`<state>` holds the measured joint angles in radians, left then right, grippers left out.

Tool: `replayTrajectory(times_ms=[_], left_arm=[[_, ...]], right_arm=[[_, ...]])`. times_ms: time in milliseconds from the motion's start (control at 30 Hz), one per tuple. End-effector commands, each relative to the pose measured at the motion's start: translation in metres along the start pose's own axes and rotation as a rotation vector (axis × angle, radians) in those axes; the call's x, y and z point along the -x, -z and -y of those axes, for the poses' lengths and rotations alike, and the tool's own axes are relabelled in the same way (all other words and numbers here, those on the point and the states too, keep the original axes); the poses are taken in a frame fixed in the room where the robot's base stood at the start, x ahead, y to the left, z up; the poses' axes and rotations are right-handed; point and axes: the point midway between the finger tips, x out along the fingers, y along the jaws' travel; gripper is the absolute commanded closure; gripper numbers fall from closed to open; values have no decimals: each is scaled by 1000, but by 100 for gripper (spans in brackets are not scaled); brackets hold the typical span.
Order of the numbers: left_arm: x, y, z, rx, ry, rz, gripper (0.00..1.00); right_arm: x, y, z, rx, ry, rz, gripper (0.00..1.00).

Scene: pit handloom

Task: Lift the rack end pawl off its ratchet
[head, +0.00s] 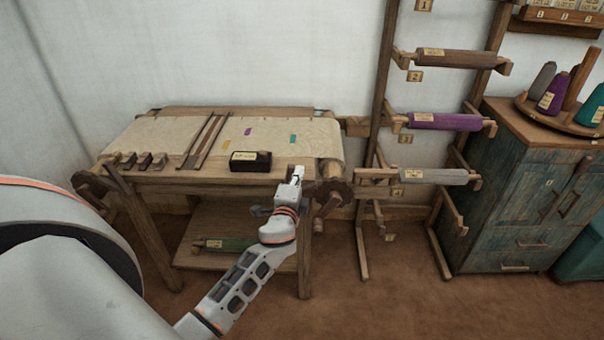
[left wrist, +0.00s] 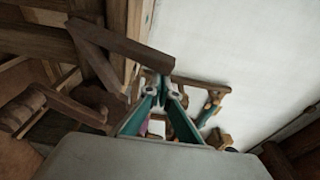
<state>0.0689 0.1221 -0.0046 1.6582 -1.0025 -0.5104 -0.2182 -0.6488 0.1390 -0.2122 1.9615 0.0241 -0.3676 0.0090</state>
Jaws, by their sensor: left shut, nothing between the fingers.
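In the head view my left gripper (head: 297,174) points up at the right front corner of the loom bench (head: 215,178). It is shut and empty. Just right of it is a dark toothed wheel (head: 334,190), which looks like the ratchet on the bench end facing the rack. The gripper partly covers this corner, and I cannot make out the pawl there. In the left wrist view the closed teal fingers (left wrist: 163,88) show at the centre. A dark wooden bar (left wrist: 122,44) slants close to their tips; I cannot tell whether they touch. My right gripper is out of view.
A wooden rack (head: 378,95) with several rolls stands right of the bench. A black box (head: 250,161) sits on the bench's front edge. Another dark wheel (head: 88,184) is at the bench's left end. A blue-green cabinet (head: 530,195) stands far right. The front floor is clear.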

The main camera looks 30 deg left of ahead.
Motion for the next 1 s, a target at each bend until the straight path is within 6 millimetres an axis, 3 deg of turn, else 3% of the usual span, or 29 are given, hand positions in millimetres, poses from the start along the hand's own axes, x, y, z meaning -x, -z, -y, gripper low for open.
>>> replayTrajectory(times_ms=[467, 1000], left_arm=[[1, -6, 0, 52, 6, 0, 100], [9, -59, 5, 476, 69, 3, 100]], right_arm=[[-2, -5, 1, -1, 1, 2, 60], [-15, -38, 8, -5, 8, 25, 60]])
